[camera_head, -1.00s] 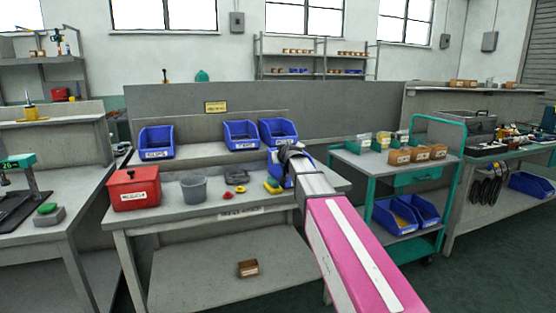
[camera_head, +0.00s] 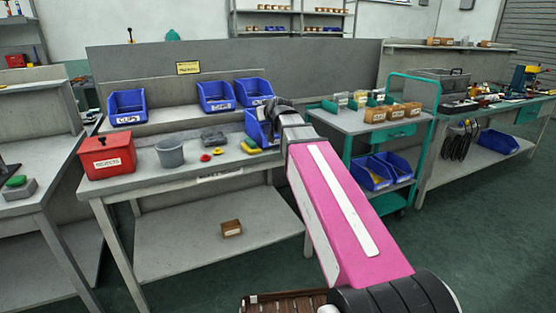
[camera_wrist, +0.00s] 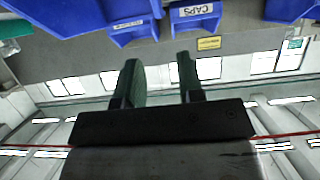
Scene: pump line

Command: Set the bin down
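A blue bin (camera_head: 258,128) sits at the right end of the workbench (camera_head: 150,185), upright as far as I see. My arm's end partly hides it. My gripper (camera_head: 270,108) is just above and beside this bin in the head view. In the wrist view my gripper's two dark green fingers (camera_wrist: 160,78) stand apart with nothing between them; the wall and windows show through the gap. A large blue bin (camera_wrist: 75,14) fills the upper left there, beyond the fingertips; it is likely the same bin. Whether a finger touches it I cannot tell.
Blue bins stand on the raised shelf (camera_head: 127,107), (camera_head: 215,96). A green cart (camera_head: 345,125) stands close to the right.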

